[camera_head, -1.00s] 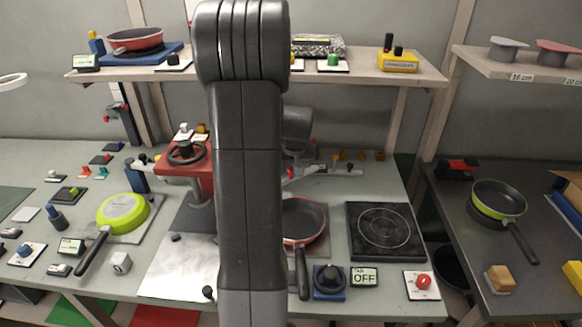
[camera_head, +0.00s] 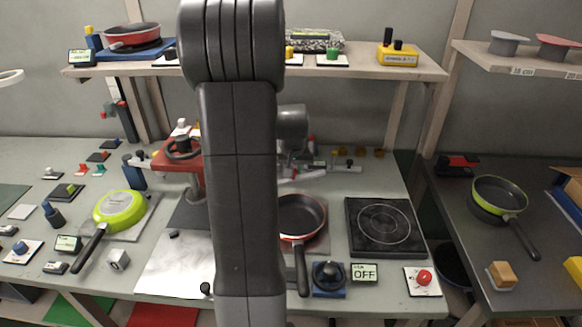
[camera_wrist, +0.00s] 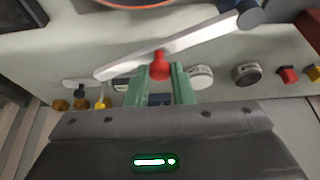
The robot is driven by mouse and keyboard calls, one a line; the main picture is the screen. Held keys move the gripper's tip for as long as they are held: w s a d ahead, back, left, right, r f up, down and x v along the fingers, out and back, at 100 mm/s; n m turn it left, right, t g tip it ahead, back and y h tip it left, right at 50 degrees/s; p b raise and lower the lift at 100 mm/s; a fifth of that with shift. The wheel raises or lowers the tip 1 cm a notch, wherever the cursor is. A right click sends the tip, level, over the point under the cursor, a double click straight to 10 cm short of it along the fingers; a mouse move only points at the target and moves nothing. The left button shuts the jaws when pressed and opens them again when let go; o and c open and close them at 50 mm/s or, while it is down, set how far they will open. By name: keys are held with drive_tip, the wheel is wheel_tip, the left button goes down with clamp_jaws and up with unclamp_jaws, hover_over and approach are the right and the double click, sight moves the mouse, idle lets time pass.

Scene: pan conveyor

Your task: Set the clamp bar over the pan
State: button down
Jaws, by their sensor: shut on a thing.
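The pan (camera_head: 302,214) is dark inside with an orange-red rim, on the bench in front of the bar. Its rim shows at the top of the wrist view (camera_wrist: 135,4). I cannot tell whether the bar touches anything.
A black hotplate (camera_head: 384,227) lies right of the pan. A dark knob (camera_head: 328,276), an OFF display (camera_head: 364,273) and a red button (camera_head: 424,278) stand in front. A red press (camera_head: 181,158) and a green pan (camera_head: 120,211) are left. A shelf (camera_head: 360,70) hangs above the bench.

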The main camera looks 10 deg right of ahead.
sight(294, 177)
drive_tip(key=s+m+b, duration=0.1)
drive_tip(key=s+m+h+b, duration=0.1)
drive_tip(key=m+b, duration=0.1)
drive_tip(key=s+m+b, duration=0.1)
drive_tip(key=b, duration=0.1)
drive_tip(key=shift+s+a+f+g+h, duration=0.3)
drive_tip(key=shift+s, duration=0.1)
drive_tip(key=s+m+b, duration=0.1)
drive_tip(key=m+b, duration=0.1)
drive_tip(key=shift+s+a+r+m+g+h, duration=0.1)
drive_tip(key=shift+s+a+m+g+h, duration=0.2)
drive_tip(key=shift+s+a+m, duration=0.1)
drive_tip(key=shift+s+a+r+m+g+h+b, duration=0.1)
drive_tip(key=shift+s+a+m+g+h+b, duration=0.15)
drive_tip(key=shift+s+m+b, duration=0.3)
drive_tip(key=shift+s+a+r+m+g+h+b, duration=0.15)
drive_tip(key=shift+s+a+m+b, duration=0.2)
drive_tip(key=shift+m+b, duration=0.35)
drive_tip(key=c, duration=1.3)
unclamp_jaws()
drive_tip(key=shift+o, duration=0.2)
drive_tip(key=p+v, duration=0.2)
drive_tip(key=v, duration=1.1)
drive_tip(key=shift+r, duration=0.4)
drive_tip(key=shift+f, duration=0.1)
